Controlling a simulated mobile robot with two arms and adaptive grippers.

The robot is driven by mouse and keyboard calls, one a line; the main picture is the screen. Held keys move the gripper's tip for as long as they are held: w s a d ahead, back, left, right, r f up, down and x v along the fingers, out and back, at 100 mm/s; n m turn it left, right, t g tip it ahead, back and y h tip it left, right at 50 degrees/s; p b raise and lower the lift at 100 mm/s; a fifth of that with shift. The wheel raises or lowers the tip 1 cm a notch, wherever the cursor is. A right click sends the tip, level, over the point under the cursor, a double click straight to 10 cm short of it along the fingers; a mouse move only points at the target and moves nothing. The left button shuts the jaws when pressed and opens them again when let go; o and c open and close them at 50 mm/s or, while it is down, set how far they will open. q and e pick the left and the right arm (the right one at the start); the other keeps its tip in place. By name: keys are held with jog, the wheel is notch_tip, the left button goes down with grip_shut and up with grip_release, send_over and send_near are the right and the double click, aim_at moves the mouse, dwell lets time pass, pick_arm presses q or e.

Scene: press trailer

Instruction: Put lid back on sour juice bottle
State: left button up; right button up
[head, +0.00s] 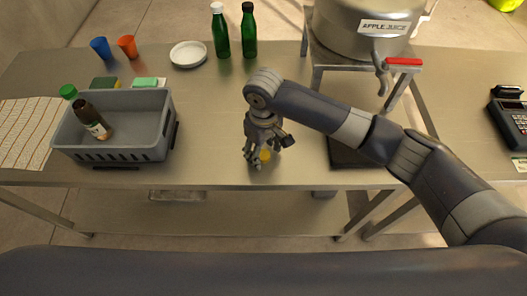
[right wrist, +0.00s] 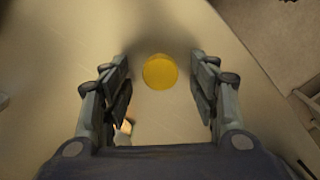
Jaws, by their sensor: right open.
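A yellow lid (head: 265,155) lies on the metal table near its front edge. It also shows in the right wrist view (right wrist: 160,71) as a flat round disc. My right gripper (head: 260,157) is open above the lid. In the right wrist view its fingers (right wrist: 159,80) stand apart on both sides of the lid, and nothing is held. A brown bottle (head: 92,122) with a label leans tilted inside the grey crate (head: 115,154) at the left; its label is too small to read. My left gripper is not in view.
Two green bottles (head: 220,35) and a white plate (head: 188,54) stand at the back. A large pot (head: 362,30) marked apple juice sits on a stand at right. The table between crate and right gripper is clear.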

jog(key=shift+f, duration=0.3)
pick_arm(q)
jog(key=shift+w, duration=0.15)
pick_arm(e)
jog(key=shift+c, duration=0.2)
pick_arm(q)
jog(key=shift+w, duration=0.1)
pick_arm(e)
jog(key=c, duration=0.8)
jog(key=shift+o, duration=0.2)
jog(key=shift+r, duration=0.15)
jog(key=shift+r, duration=0.25)
jog(key=r, duration=0.1)
jog(key=r+b, duration=0.1)
jog(key=shift+s+a+r+b, duration=0.2)
jog(key=shift+r+b, duration=0.1)
jog(key=shift+r, duration=0.05)
pick_arm(q)
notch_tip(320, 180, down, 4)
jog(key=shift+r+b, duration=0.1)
jog(key=shift+b, duration=1.15)
pick_arm(e)
jog(key=s+a, duration=0.3)
jog(key=s, duration=0.4)
jog(key=s+a+r, duration=0.1)
jog(key=s+a, duration=0.3)
jog(key=s, duration=0.2)
jog(key=shift+s+a+r, duration=0.2)
jog(key=shift+s+r, duration=0.1)
jog(key=shift+s, duration=0.05)
